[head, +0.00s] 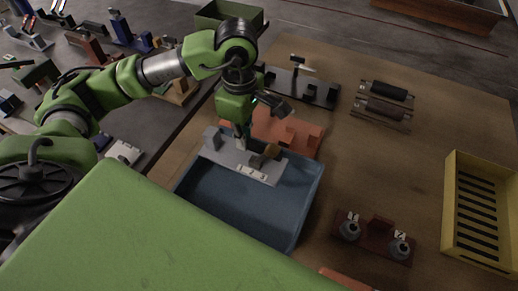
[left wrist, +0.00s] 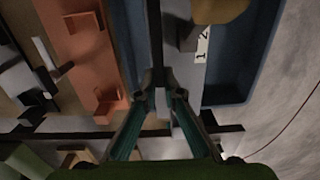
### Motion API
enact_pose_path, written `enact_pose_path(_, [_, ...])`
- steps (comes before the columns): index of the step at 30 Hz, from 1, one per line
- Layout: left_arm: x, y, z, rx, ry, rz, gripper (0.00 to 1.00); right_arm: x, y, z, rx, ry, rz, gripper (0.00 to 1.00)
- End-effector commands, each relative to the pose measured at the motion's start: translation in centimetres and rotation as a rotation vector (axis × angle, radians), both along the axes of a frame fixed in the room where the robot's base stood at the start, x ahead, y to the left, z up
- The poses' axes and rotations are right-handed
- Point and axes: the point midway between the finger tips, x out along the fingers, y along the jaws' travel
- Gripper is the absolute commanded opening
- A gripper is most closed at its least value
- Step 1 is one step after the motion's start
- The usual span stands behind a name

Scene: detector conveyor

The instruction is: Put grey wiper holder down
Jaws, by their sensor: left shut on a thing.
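The grey wiper holder (head: 226,156) is a flat grey plate with an upright block at its left end, a brownish round part and white labels. It lies over the far part of the blue tray (head: 254,211); whether it touches the tray I cannot tell. My left gripper (head: 243,143) points down and is shut on the holder. In the left wrist view the fingers (left wrist: 162,92) close on a grey piece of the holder (left wrist: 183,69), beside the blue tray wall (left wrist: 262,50). My right gripper is not in view.
An orange-red holder (head: 300,132) lies just behind the tray. A black holder (head: 318,91), a rack with dark rollers (head: 381,111), a dark red stand with numbered knobs (head: 378,232) and a yellow slotted crate (head: 450,200) stand around.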

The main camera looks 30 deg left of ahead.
Motion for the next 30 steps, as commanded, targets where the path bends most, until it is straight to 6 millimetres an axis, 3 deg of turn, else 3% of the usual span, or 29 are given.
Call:
enact_pose_path(6, [1.3,-2.1,-3.1,0.001,0.004,-0.001,0.00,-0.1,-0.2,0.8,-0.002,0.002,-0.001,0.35])
enact_pose_path(14, [2.0,-3.0,-4.5,0.001,0.002,0.000,0.00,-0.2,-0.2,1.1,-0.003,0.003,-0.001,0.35])
enact_pose_path(21, [2.1,-3.1,-7.7,0.002,0.004,0.000,0.00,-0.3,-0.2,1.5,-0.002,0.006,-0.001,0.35])
enact_pose_path(30, [2.2,-3.1,-8.0,0.001,0.001,0.000,0.00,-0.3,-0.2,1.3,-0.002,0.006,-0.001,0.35])
